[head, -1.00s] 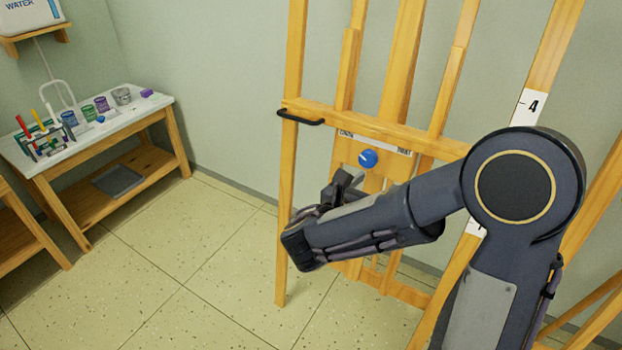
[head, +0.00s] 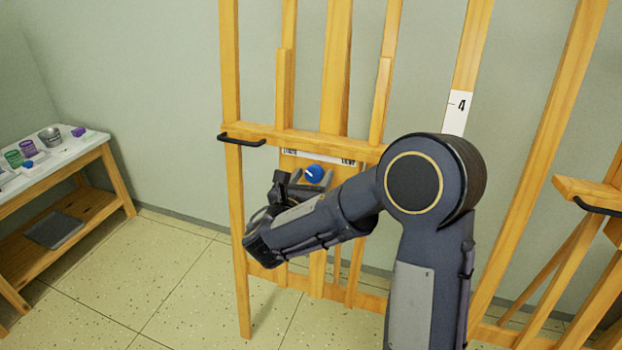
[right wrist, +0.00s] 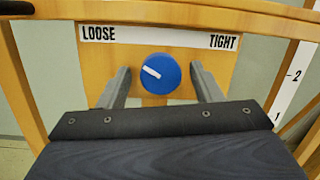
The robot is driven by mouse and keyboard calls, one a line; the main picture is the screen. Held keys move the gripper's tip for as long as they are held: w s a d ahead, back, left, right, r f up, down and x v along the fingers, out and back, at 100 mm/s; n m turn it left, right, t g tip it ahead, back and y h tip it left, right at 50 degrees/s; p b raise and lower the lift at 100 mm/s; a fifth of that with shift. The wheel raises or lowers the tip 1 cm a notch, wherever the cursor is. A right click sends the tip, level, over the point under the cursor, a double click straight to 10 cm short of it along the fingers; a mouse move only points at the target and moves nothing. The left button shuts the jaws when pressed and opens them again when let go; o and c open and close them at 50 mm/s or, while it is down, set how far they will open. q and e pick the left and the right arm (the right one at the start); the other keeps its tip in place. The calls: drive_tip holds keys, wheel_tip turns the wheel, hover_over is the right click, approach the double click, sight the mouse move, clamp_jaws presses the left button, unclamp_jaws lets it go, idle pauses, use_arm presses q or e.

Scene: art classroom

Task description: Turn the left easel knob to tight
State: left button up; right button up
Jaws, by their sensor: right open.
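The left easel (head: 230,90) is a wooden frame with a blue round knob (head: 314,173) on a panel at its middle. In the right wrist view the knob (right wrist: 163,84) has a white mark slanting toward the upper left, on the LOOSE side. A label strip (right wrist: 160,37) above it reads LOOSE at left and TIGHT at right. My right gripper (head: 289,178) is open in front of the panel. In the right wrist view its fingers stand apart on the left and right of the knob, with gaps on both sides. My left gripper is not in view.
A black handle (head: 242,140) sticks out at the easel's crossbar, left of the knob. Part of another easel (head: 590,190) shows at the right edge. A table (head: 62,165) with paint cups stands at the left. The floor between is clear.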

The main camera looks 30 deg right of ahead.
drive_tip(key=shift+c, duration=0.2)
drive_tip(key=c, duration=0.9)
drive_tip(key=shift+c, duration=0.2)
